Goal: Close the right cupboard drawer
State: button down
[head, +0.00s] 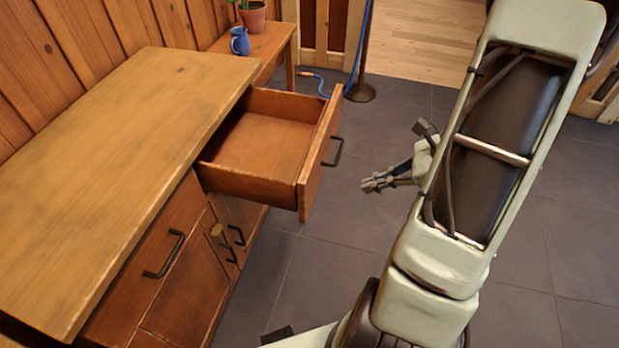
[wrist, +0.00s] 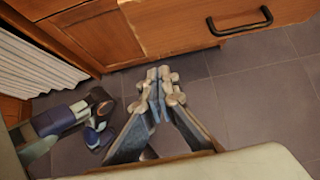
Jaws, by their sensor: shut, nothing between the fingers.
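The right cupboard drawer (head: 262,140) stands pulled far out from the cupboard in the head view and looks empty inside. Its front panel has a black handle (head: 335,152). In the wrist view the drawer front and its handle (wrist: 240,22) show at the top right. My gripper (head: 368,186) is shut and empty, out over the floor to the right of the drawer front and apart from it. In the wrist view its fingertips (wrist: 158,72) meet just below the drawer front's lower edge in the picture.
The wooden cupboard (head: 130,130) has a left drawer with a black handle (head: 165,255), which looks shut, and doors below. A side table (head: 268,48) behind carries a blue jug (head: 240,41) and a potted plant (head: 253,17). A post base (head: 361,92) stands behind. The tiled floor (head: 540,230) at right is clear.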

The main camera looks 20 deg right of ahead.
aim_at(215, 167)
jog(key=shift+w+a+r+b+x, duration=0.15)
jog(key=shift+a+r+b+x, duration=0.3)
jog(key=shift+x, duration=1.75)
jog(key=shift+w+a+r+b+x, duration=0.1)
jog(key=shift+w+r+b+x, duration=0.3)
jog(key=shift+x, duration=1.85)
jog(key=shift+s+a+r+b+x, duration=0.25)
jog(key=shift+b+x, duration=0.4)
jog(key=shift+x, duration=1.55)
jog(key=shift+w+f, duration=0.1)
jog(key=shift+w, duration=0.1)
jog(key=w+a+b, duration=0.1)
jog(key=w+a, duration=0.4)
jog(key=a, duration=0.3)
jog(key=w+a+b, duration=0.1)
jog(key=w+a, duration=0.4)
jog(key=a, duration=0.3)
jog(key=w+a, duration=0.6)
jog(key=a, duration=0.2)
jog(key=shift+b, duration=0.4)
jog(key=shift+w+a, duration=0.15)
jog(key=shift+a, duration=0.1)
jog(key=shift+r, duration=0.2)
